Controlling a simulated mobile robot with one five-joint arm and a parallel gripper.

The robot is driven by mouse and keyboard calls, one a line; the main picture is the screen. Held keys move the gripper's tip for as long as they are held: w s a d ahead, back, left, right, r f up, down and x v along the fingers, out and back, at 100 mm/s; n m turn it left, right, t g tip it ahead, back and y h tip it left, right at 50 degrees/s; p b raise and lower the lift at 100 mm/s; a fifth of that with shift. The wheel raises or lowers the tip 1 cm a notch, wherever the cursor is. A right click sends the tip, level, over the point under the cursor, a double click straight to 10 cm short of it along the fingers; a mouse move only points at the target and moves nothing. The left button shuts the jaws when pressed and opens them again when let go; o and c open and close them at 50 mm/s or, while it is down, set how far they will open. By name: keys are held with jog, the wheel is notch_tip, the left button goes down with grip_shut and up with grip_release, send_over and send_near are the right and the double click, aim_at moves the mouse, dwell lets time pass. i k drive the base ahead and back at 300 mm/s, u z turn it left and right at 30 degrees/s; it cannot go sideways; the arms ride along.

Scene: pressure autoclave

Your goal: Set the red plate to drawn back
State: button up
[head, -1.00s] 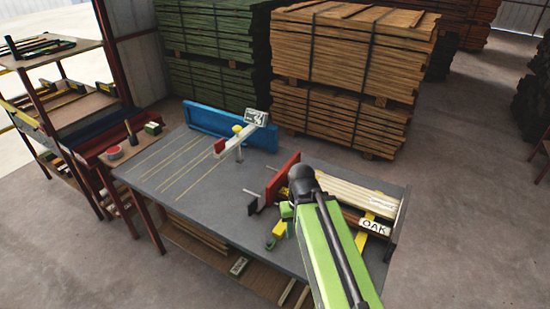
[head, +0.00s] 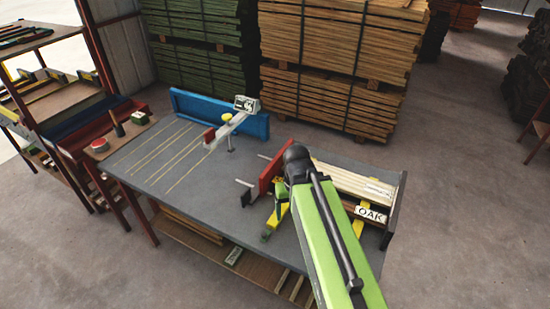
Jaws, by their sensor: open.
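The red plate (head: 270,171) stands upright on the grey bench top (head: 160,190), right of the bench's middle. Thin metal rods stick out from its left side over the bench. My gripper (head: 272,222), with yellow fingers, is open and empty. In the picture it is just below the plate's near end, apart from it. How high it is above the bench is hard to tell.
A blue fence (head: 222,115) stands at the bench's back, with a white arm and a small display (head: 246,104) before it. Pale boards and an OAK label (head: 371,214) lie at the right end. A shelf rack (head: 60,110) is at left.

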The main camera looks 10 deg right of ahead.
aim_at(262, 187)
jog(key=k, duration=1.05)
jog(key=u, duration=0.75)
jog(key=i, duration=1.35)
jog(key=u, duration=0.55)
